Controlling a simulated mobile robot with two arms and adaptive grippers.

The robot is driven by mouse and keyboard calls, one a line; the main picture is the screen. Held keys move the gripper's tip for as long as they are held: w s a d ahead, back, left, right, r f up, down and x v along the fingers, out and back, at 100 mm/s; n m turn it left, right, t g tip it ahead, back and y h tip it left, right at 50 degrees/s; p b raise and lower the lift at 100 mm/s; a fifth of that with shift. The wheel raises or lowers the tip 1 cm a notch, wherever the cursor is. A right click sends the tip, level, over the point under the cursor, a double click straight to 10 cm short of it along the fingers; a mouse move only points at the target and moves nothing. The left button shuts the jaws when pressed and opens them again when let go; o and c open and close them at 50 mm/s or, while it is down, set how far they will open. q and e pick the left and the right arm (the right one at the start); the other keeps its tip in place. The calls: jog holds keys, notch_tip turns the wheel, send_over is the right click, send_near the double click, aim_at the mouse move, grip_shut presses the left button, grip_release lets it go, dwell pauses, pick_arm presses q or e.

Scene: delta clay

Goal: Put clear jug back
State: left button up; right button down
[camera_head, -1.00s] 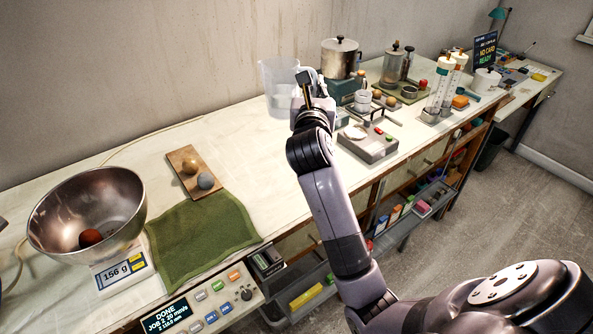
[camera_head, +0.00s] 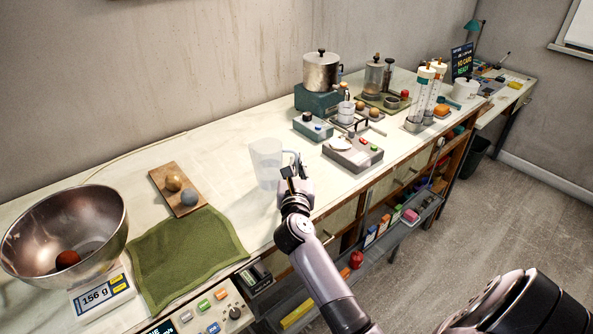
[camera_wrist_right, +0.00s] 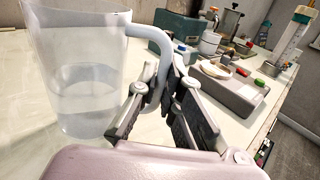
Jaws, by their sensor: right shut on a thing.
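The clear jug (camera_head: 266,165) stands upright at the bench's middle in the head view, its base at or very near the bench top; I cannot tell whether it touches. It holds some clear liquid, seen in the right wrist view (camera_wrist_right: 82,95). Its handle (camera_wrist_right: 160,62) points right. My right gripper (camera_head: 291,172) is shut on this handle, with its fingers around the lower part in the wrist view (camera_wrist_right: 158,100). My left gripper is not in view.
A grey balance box (camera_head: 353,153) and a small teal box (camera_head: 313,127) stand right of the jug. A steel pot (camera_head: 321,72) is behind. A green cloth (camera_head: 187,255), a wooden board (camera_head: 172,200) and a steel bowl (camera_head: 65,235) lie left. Bench around the jug is clear.

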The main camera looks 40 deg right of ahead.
jog(key=shift+f, duration=0.5)
jog(key=shift+f, duration=0.2)
jog(key=c, duration=1.7)
grip_release()
